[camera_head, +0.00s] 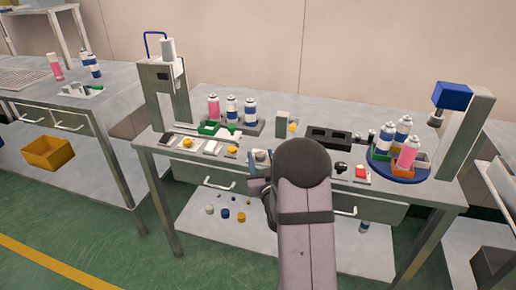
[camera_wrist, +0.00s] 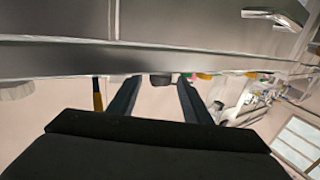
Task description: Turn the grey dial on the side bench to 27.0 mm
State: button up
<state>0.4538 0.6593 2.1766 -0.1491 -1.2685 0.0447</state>
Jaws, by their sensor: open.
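My gripper (camera_head: 258,165) is at the front edge of the middle bench, partly hidden by my arm. In the wrist view its two dark fingers (camera_wrist: 159,88) stand apart with nothing held between them. A dark grey round knob (camera_wrist: 160,79) shows beyond the gap between the fingertips, at the bench edge; I cannot tell whether it is the grey dial. No scale or reading is legible.
Small panels with yellow buttons (camera_head: 187,142) line the middle bench's front. A black knob (camera_head: 341,167) and a red button (camera_head: 361,171) are right of my arm. Cans stand on a blue turntable (camera_head: 393,175). A crimping press (camera_head: 168,90) stands at the left. A yellow bin (camera_head: 48,152) sits below.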

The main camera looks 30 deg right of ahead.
jog(key=shift+x, duration=2.85)
jog(key=shift+c, duration=0.7)
jog(key=c, duration=0.9)
